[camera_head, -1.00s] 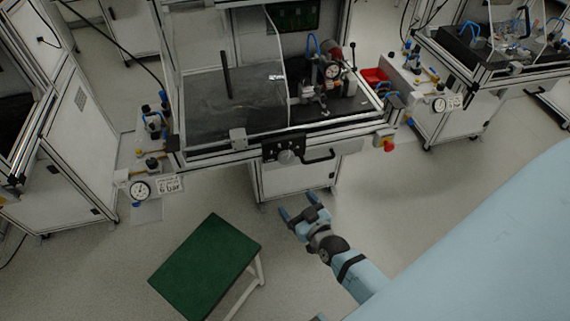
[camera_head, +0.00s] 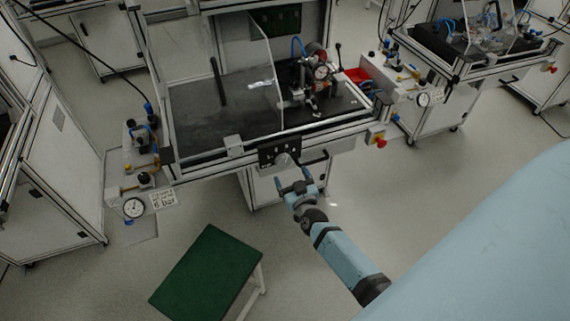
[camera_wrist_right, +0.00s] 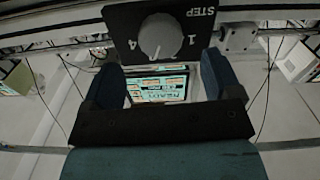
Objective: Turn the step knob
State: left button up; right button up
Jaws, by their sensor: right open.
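The step knob (camera_head: 283,159) is a round grey dial on a black panel (camera_head: 266,158) at the front edge of the test station. In the right wrist view the knob (camera_wrist_right: 160,36) is at the top middle, on the black plate (camera_wrist_right: 120,22) marked STEP with numbers around the dial. My right gripper (camera_head: 293,180) is open and empty, just below and in front of the knob. In the wrist view its two blue fingers (camera_wrist_right: 160,80) stand apart below the knob, left and right of it, with no contact visible. My left gripper is not in view.
A black handle (camera_head: 314,158) sits right of the panel, and a red emergency button (camera_head: 380,142) farther right. A green-topped stool (camera_head: 208,268) stands on the floor at lower left. A lit screen (camera_wrist_right: 160,87) shows between the fingers. The floor right of my arm is clear.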

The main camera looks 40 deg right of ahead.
aim_at(284, 164)
jog(key=x, duration=0.5)
jog(key=shift+w, duration=0.35)
jog(key=c, duration=0.9)
jog(key=shift+m, duration=0.4)
jog(key=m, duration=0.3)
jog(key=shift+m, duration=0.4)
jog(key=shift+m+b, duration=0.4)
jog(key=shift+m, duration=1.8)
jog(key=o, duration=0.9)
